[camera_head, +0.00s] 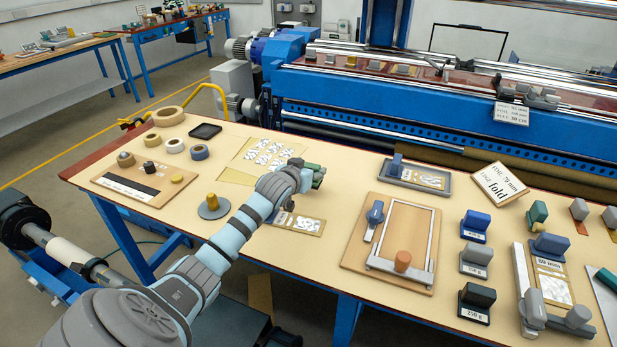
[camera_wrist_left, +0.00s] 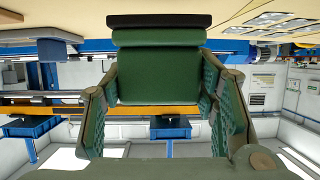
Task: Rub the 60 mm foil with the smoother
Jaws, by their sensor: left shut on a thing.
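My left gripper (camera_head: 306,176) reaches over the middle of the table, above a foil card (camera_head: 298,222) that the arm partly covers. In the left wrist view the gripper (camera_wrist_left: 160,110) is shut on a green block with a black edge (camera_wrist_left: 158,72), which looks like the smoother. In the head view the block is mostly hidden by the gripper. Another foil piece (camera_head: 553,283) lies on a board at the right, by a label that seems to read 60 mm. A further foil piece (camera_head: 424,178) lies in a grey tray. My right gripper is not in view.
A wooden frame board (camera_head: 405,235) with a blue-handled tool stands right of my arm. Several labelled weight blocks (camera_head: 476,261) stand farther right. A sign (camera_head: 499,182) reads "FOIL 70 mm, edge fold". Tape rolls (camera_head: 168,116) and a round disc (camera_head: 213,207) are at the left. The blue winder (camera_head: 430,115) runs behind.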

